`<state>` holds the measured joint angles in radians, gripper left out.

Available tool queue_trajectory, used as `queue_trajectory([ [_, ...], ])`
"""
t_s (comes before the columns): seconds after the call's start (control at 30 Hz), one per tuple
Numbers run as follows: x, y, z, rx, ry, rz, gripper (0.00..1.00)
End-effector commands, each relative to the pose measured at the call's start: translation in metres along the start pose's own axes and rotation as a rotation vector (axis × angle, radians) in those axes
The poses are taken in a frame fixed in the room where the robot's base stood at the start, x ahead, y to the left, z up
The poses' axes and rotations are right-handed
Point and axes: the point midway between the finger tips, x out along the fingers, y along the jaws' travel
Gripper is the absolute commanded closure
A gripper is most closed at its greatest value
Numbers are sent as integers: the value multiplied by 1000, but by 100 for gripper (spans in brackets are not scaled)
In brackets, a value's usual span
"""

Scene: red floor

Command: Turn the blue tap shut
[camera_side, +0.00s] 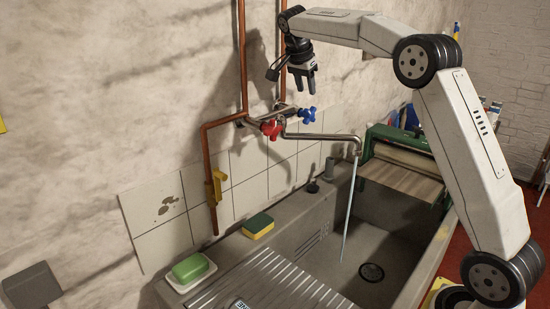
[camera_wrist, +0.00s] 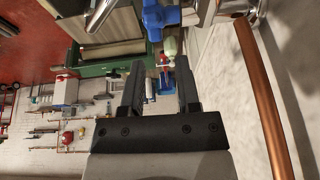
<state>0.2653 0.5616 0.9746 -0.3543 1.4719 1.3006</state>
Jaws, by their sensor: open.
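The blue tap (camera_side: 307,115) is a cross-shaped handle on the right end of the wall mixer; it also shows at the top of the wrist view (camera_wrist: 160,16). A red tap (camera_side: 271,129) is on the mixer's left. Water runs from the metal spout (camera_side: 340,138) into the sink (camera_side: 395,262) in a thin stream. My gripper (camera_side: 304,88) is above the blue tap with its fingers pointing down, apart from it. In the wrist view my gripper (camera_wrist: 160,85) has its two fingers spread with nothing between them.
Copper pipes (camera_side: 242,60) run up the wall behind my gripper; one (camera_wrist: 262,100) is close on the right in the wrist view. A green-framed roller device (camera_side: 405,150) stands at the sink's right end. A sponge (camera_side: 258,226) and green soap (camera_side: 189,268) lie on the left.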

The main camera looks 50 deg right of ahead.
Motion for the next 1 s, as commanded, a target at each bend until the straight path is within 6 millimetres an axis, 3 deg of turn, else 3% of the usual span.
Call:
queue_trajectory([
  [0.47,7,4,-9,10,17,38,59],
  [1.0,66,6,-9,10,15,38,59],
])
